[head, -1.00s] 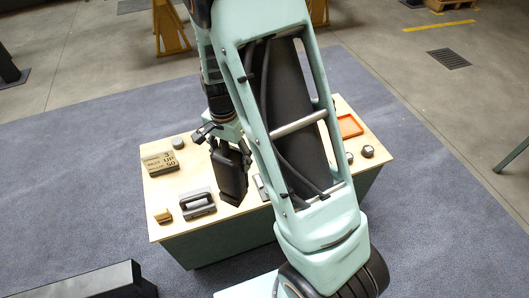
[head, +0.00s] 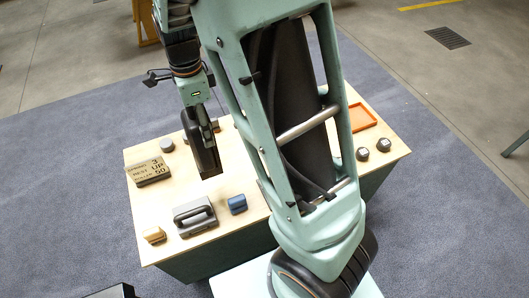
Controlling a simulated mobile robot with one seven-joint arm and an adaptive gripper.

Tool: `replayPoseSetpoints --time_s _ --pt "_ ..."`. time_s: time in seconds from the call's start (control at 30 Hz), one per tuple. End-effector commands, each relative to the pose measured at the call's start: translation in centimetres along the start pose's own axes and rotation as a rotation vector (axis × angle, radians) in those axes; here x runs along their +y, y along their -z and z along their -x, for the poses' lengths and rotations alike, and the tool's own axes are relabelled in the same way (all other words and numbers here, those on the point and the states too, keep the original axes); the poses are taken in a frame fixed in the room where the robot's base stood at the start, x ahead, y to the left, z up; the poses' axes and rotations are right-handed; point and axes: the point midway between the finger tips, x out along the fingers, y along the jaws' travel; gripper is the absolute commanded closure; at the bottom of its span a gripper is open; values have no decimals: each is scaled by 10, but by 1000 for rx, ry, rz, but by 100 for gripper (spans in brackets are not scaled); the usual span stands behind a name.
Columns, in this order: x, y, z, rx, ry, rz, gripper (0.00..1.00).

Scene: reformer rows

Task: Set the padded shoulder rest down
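The padded shoulder rest (head: 208,161) is a dark, upright block in the head view, seen nearly edge-on over the left-middle of the wooden table top. My gripper (head: 200,128) points down from above and appears shut on it. The rest's lower end is at or just above the wood; I cannot tell whether it touches. The fingers and the rest are both dark, so their contact is hard to see.
On the table top (head: 150,210) stand a sign (head: 149,171), a grey handled block (head: 194,217), a blue block (head: 237,204), a yellowish block (head: 154,235), a grey knob (head: 167,145), two dark knobs (head: 363,154) and an orange tray (head: 363,117). My arm hides the table's middle.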

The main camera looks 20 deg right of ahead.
Motion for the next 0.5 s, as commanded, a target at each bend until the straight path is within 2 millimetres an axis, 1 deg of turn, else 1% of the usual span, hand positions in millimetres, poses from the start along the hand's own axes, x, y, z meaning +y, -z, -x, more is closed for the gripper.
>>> replayPoseSetpoints --time_s 0.03,0.17,0.27,0.37,0.5 --pt "-1 0 -8 -1 3 0 77" --pt "-2 1 -12 0 3 -1 77" --pt "-10 8 -17 1 1 -3 77" --pt "-25 21 -26 2 1 -6 77" --pt "-50 42 -40 2 1 -5 77"
